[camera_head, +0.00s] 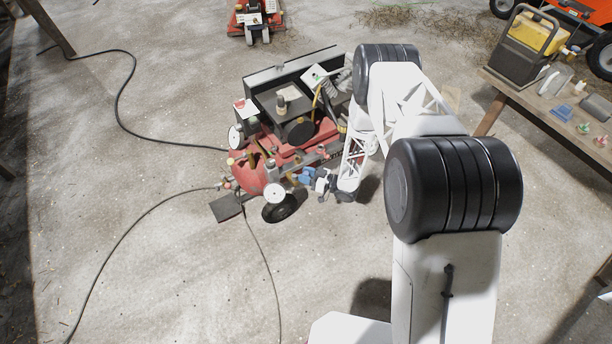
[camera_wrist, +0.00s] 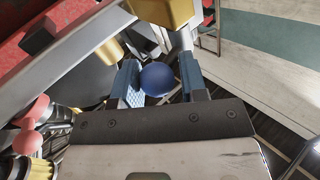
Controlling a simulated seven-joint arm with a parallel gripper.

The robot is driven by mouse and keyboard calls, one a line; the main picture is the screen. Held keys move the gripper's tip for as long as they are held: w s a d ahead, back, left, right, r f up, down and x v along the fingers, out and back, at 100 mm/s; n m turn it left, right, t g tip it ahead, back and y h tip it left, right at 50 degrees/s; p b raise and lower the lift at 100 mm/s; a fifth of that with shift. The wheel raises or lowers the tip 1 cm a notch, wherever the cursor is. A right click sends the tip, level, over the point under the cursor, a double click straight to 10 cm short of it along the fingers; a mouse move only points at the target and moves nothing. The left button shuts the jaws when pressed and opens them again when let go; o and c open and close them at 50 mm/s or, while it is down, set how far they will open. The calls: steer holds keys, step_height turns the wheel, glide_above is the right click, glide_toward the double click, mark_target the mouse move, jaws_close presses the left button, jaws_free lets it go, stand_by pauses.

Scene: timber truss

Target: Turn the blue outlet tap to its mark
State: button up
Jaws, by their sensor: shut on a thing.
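The blue outlet tap shows in the wrist view as a round blue knob (camera_wrist: 157,79). My gripper (camera_wrist: 162,76) has its two blue-padded fingers on either side of this knob and is shut on it. In the head view my gripper (camera_head: 308,178) is at the near right side of a red and black wheeled machine (camera_head: 252,178). The tap cannot be told apart from the blue fingers there. The tap's mark cannot be made out in either view.
A brass-coloured block (camera_wrist: 163,10) is just beyond the fingertips, and a grey bar (camera_wrist: 70,62) runs at the left. White round gauges (camera_head: 274,192) and a black wheel (camera_head: 284,208) are close to my gripper. Black hoses (camera_head: 135,225) lie on the floor. A workbench (camera_head: 545,110) stands at the right.

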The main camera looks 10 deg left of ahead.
steer(key=shift+w+a+r+n+g, duration=0.1)
steer(key=shift+w+a+n+g, duration=0.15)
steer(key=shift+n+g, duration=0.6)
steer(key=shift+w+a+f+n+g, duration=0.15)
steer(key=shift+w+n+g, duration=0.25)
steer(key=shift+g, duration=0.9)
steer(key=shift+w+a+r+n+g, duration=0.2)
steer(key=shift+n+g, duration=0.55)
steer(key=shift+g, duration=0.3)
steer(key=o, duration=0.9)
steer(key=shift+s, duration=0.1)
steer(key=shift+d, duration=0.2)
steer(key=shift+v, duration=3.8)
